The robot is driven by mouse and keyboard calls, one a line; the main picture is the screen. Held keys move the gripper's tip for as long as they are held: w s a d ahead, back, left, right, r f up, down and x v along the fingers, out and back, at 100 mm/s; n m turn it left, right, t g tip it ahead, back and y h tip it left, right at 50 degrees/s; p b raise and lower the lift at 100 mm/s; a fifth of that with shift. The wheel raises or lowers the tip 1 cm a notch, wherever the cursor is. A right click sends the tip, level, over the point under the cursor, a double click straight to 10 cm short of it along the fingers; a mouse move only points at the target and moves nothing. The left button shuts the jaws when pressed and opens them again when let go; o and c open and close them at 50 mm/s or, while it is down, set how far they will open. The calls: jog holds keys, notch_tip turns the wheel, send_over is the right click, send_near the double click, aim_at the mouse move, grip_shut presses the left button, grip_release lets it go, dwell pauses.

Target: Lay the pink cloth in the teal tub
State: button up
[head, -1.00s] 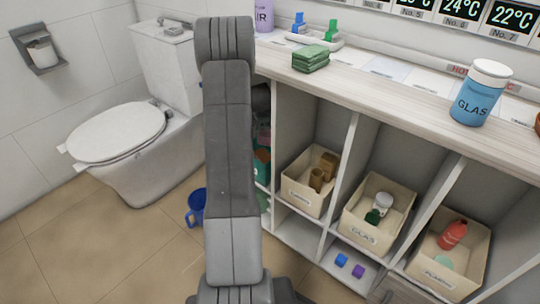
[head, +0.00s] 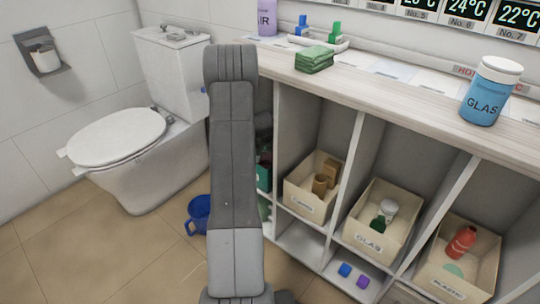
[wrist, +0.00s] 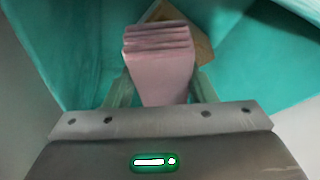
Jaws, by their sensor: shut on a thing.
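The folded pink cloth (wrist: 160,70) is between the fingers of my gripper (wrist: 158,92) in the wrist view, and the gripper is shut on it. The teal tub (wrist: 75,55) fills the wrist view around and beyond the cloth. Its inner walls show on both sides. I cannot tell whether the cloth touches the tub's floor. In the head view only a sliver of the teal tub (head: 263,176) shows beside my arm. My arm hides the gripper and the cloth there.
A tan piece (wrist: 203,46) lies in the tub behind the cloth. Cream bins (head: 309,202) stand in the cubbies.

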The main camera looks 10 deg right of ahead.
jog(key=shift+f+b, duration=0.35)
jog(key=shift+f, duration=0.05)
jog(key=o, duration=1.1)
jog(key=shift+c, duration=0.2)
jog(key=shift+r, duration=0.2)
jog(key=shift+r+p, duration=0.6)
jog(key=shift+p, duration=0.3)
jog(key=p+v, duration=0.2)
jog(key=v, duration=0.9)
jog(key=shift+s+r+p, duration=0.2)
jog(key=shift+r+p, duration=0.15)
jog(key=shift+p, duration=0.05)
jog(key=shift+a, duration=0.1)
